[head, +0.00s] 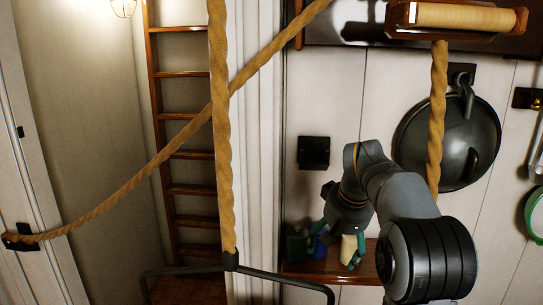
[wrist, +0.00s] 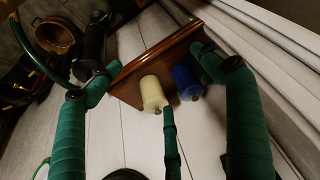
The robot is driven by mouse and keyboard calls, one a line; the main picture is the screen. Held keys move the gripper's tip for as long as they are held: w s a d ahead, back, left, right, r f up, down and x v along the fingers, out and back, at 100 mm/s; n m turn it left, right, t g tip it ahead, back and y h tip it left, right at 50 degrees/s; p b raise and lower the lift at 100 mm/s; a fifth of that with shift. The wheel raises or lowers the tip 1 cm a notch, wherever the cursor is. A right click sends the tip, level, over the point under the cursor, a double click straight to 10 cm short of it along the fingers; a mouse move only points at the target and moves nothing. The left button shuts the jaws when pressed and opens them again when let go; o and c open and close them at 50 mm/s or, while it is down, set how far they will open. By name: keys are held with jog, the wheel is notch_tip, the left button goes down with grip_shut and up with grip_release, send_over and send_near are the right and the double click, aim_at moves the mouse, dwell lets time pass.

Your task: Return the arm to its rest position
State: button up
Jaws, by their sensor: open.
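My arm reaches from the lower right of the head view toward a small wooden shelf on the white wall. My gripper (head: 338,238) is at the shelf with its green-wrapped fingers spread. In the wrist view the gripper (wrist: 160,82) is open, with fingers at left, right and bottom middle. A cream spool-like object (wrist: 153,93) and a blue one (wrist: 186,80) show between the fingers, by the shelf. The cream object also shows in the head view (head: 349,249), beside a fingertip. I cannot tell whether a finger touches it.
The wooden shelf (head: 300,269) also holds a dark green jar (head: 296,243). A vertical rope (head: 222,150) and a diagonal rope (head: 140,178) cross left of the arm. Another rope (head: 437,120) hangs by a dark pan (head: 470,140). A ladder (head: 185,117) stands at left.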

jog(key=w+d+p, duration=0.2)
jog(key=w+p, duration=0.8)
jog(key=w, duration=0.5)
jog(key=shift+w+a+f, duration=0.15)
jog(key=shift+f, duration=1.1)
jog(key=shift+w+a+f, duration=0.1)
jog(key=shift+f, duration=1.15)
jog(key=shift+r, duration=0.1)
